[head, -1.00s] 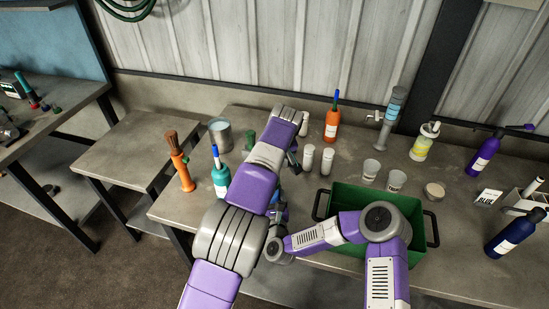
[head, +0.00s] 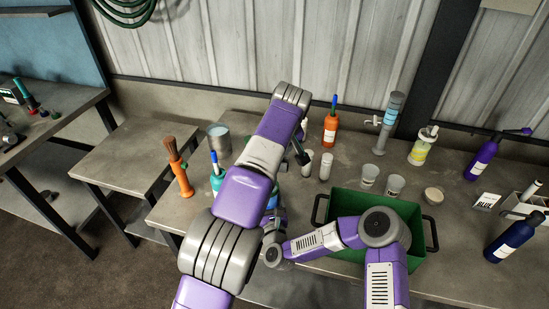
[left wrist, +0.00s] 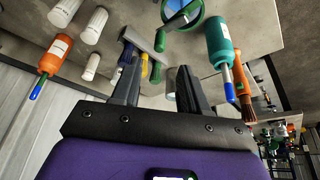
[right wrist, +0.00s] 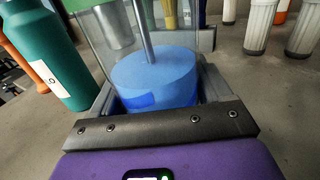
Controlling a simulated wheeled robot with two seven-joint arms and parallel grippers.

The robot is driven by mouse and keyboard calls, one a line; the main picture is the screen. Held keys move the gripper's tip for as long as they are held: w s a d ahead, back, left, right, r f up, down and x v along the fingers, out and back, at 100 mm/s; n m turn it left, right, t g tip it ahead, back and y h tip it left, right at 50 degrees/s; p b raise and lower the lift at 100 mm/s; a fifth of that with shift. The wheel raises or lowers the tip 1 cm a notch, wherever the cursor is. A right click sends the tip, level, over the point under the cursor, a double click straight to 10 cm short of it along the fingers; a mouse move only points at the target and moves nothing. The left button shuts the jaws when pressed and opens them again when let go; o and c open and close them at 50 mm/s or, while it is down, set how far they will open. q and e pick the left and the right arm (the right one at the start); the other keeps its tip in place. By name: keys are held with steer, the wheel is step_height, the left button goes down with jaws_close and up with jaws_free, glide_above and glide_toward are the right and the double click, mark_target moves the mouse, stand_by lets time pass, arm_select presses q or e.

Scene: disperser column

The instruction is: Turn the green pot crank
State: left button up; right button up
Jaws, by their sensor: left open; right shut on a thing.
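The pot is a clear vessel with a blue disc (right wrist: 155,75) and a thin metal shaft inside, seen in the right wrist view. My right gripper (right wrist: 153,95) is shut around its lower part. In the left wrist view the pot's round green rim (left wrist: 197,17) shows at the top, with a dark bar over it and a green knob (left wrist: 160,41) beside it, seemingly the crank. My left gripper (left wrist: 158,85) is open and empty, apart from the knob. In the head view my left arm hides most of the pot, and the left gripper (head: 302,150) shows only partly.
A teal bottle (left wrist: 218,42) stands close beside the pot. An orange brush holder (head: 180,175), white cylinders (head: 326,166) and an orange bottle (head: 330,129) are around. A green crate (head: 345,203) stands under my right arm. Bare bench (head: 240,118) lies behind the left arm.

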arm_select(q)
steer(key=shift+v, duration=1.4)
steer(key=shift+c, duration=0.2)
steer(key=w+d+f+n+h, duration=0.3)
steer(key=d+f+n+h, duration=0.15)
steer(key=n+h, duration=0.4)
steer(key=s+d+f+n+g+h, duration=0.2)
steer(key=s+f+n+g+h, duration=0.3)
steer(key=s+f, duration=0.3)
steer(key=w+a+r+n+t+h, duration=0.1)
steer(key=w+a+n+t+h, duration=0.15)
steer(key=a, duration=0.65)
steer(key=w+a+n+t+h, duration=0.2)
steer(key=w+a+t+h, duration=0.1)
steer(key=a, duration=0.7)
steer(key=shift+y, duration=0.3)
steer(key=x, duration=1.2)
steer(key=shift+w+a+r, duration=0.15)
steer(key=shift+w+r, duration=0.1)
steer(key=shift+w, duration=0.1)
